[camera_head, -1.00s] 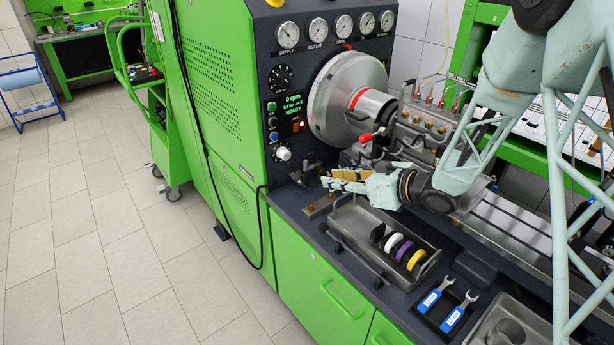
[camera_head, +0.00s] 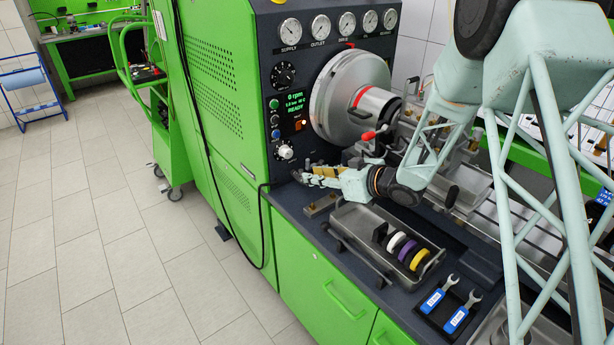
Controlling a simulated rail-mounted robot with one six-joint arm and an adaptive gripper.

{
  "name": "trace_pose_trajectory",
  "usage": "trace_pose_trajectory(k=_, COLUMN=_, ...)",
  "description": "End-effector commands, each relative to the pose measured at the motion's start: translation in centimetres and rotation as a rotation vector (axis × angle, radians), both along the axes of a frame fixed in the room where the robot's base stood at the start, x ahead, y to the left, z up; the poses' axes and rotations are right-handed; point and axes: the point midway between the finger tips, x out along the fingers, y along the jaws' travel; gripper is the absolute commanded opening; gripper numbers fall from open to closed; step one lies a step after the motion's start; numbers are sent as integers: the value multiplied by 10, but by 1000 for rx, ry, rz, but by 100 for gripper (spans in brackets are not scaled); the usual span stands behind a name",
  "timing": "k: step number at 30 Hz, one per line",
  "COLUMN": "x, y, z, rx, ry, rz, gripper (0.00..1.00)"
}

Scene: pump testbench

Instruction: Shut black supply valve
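My gripper (camera_head: 308,176) reaches left, low over the dark bench top, in front of the control panel. Its pale fingers with yellow pads point at a small dark fitting (camera_head: 296,176) at the panel's foot, which may be the black supply valve. The fingertips overlap or nearly meet this fitting in the picture; contact is unclear. The fitting is small and partly covered, so its handle position cannot be read. The gap between the fingers is too small to judge. The supply gauge (camera_head: 290,32) is at the panel's top left.
A grey tray (camera_head: 350,225) with black, white, purple and yellow rings lies just below my gripper. Brass blocks (camera_head: 320,205) sit left of it. A chuck (camera_head: 350,95) and a red-knobbed lever (camera_head: 368,136) stand above. Two blue-handled wrenches (camera_head: 433,300) lie at front right.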

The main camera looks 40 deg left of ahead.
Motion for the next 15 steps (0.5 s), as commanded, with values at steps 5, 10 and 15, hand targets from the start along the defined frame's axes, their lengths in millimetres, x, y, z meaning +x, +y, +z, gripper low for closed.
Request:
trace_pose_trajectory(k=5, x=1, y=20, z=-8, rx=1, ry=0, rz=1, gripper=23)
trace_pose_trajectory(k=10, x=2, y=32, z=-13, rx=1, ry=0, rz=0, gripper=23)
trace_pose_trajectory(k=15, x=3, y=37, z=-15, rx=0, ry=0, rz=0, gripper=23)
